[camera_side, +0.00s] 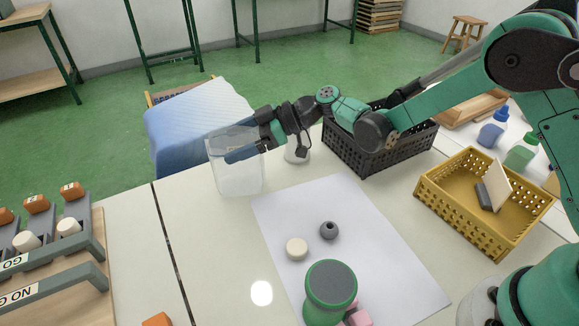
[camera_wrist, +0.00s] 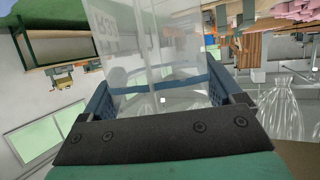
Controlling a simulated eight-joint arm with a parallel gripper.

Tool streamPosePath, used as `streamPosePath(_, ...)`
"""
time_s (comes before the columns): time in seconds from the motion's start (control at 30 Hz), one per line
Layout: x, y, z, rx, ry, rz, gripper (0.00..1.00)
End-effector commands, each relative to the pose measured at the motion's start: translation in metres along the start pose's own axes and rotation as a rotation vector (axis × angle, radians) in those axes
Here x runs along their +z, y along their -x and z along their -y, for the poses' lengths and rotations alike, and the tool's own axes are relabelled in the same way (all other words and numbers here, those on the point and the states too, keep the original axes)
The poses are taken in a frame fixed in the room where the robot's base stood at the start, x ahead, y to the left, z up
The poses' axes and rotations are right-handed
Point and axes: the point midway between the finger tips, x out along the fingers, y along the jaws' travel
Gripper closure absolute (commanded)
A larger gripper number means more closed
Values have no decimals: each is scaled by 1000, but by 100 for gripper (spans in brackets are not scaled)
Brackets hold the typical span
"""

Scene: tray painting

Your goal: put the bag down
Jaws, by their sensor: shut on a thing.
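A clear, see-through bag (camera_side: 238,180) hangs upright at the end of my gripper (camera_side: 240,152), over the far part of the pale table. My gripper's blue fingers are shut on the bag near its upper part. In the wrist view the clear bag (camera_wrist: 150,45) rises between the two blue fingers of my gripper (camera_wrist: 165,88) and blurs what is behind it. I cannot tell whether the bag's bottom touches the table.
A black crate (camera_side: 345,150) and a yellow crate (camera_side: 440,200) stand to the right. A white sheet (camera_side: 370,225) bears a grey ball (camera_side: 329,230), a cream disc (camera_side: 297,248) and a green-rimmed object (camera_side: 330,285). A GO/NO GO rack (camera_side: 60,255) stands left. The table between is mostly clear.

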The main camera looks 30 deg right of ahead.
Motion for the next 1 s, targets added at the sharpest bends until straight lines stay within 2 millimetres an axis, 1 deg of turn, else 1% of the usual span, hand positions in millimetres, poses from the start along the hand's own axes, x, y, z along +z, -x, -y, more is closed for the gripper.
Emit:
streamPosePath(0.03, 2, -1, 0, 0, 0, 0, 64)
streamPosePath(0.07, 1, 0, 0, 0, 0, 0, 6)
streamPosePath(0.1, 1, 0, 0, 0, 0, 0, 0)
streamPosePath(0.37, -1, 0, 0, 0, 0, 0, 0)
streamPosePath(0.43, -2, 5, 0, 2, -1, 0, 0)
streamPosePath(0.57, -2, 28, -1, 5, -2, -1, 0)
streamPosePath(0.8, -2, 83, -1, 5, -3, 0, 0)
streamPosePath(0.9, -2, 101, 0, 4, -2, 0, 0)
streamPosePath(1.0, -2, 113, -1, 3, -1, 0, 0)
